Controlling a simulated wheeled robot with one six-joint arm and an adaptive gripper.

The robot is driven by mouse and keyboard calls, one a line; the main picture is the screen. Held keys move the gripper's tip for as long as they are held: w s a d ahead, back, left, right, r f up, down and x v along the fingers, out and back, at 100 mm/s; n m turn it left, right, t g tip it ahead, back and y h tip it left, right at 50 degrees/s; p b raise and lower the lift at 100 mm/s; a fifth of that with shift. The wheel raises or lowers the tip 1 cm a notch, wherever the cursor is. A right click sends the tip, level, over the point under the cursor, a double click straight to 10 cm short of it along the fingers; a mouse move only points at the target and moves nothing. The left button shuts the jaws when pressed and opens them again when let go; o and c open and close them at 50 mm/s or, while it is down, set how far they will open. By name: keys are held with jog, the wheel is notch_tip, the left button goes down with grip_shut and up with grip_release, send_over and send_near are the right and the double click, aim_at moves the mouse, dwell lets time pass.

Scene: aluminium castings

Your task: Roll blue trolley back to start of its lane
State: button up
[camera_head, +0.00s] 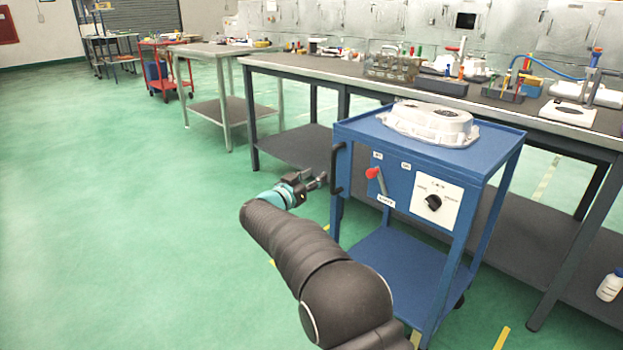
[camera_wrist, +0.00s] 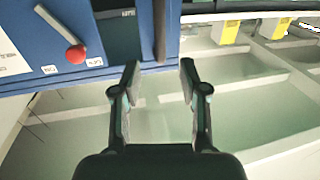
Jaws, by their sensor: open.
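The blue trolley (camera_head: 470,255) stands beside the long bench, with a pale metal casting (camera_head: 430,122) on its top shelf. Its black vertical handle (camera_head: 338,170) is on the left edge. The front panel carries a red-knobbed lever (camera_head: 374,174) and a white plate with a black dial (camera_head: 434,202). My gripper (camera_head: 316,181) is just left of the handle, pointing at it. In the wrist view my gripper (camera_wrist: 160,82) is open and empty, and the dark handle bar (camera_wrist: 160,30) appears ahead of the gap between the fingers. Contact is not visible. The red knob (camera_wrist: 76,54) shows there too.
Yellow floor marks (camera_head: 501,338) lie around the trolley. The long bench (camera_head: 290,66) with tools and castings stands close behind it. A white bottle (camera_head: 610,285) is at the right edge. A red cart (camera_head: 160,72) is far back. The green floor at left is clear.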

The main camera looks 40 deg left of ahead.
jog(key=shift+s, duration=0.3)
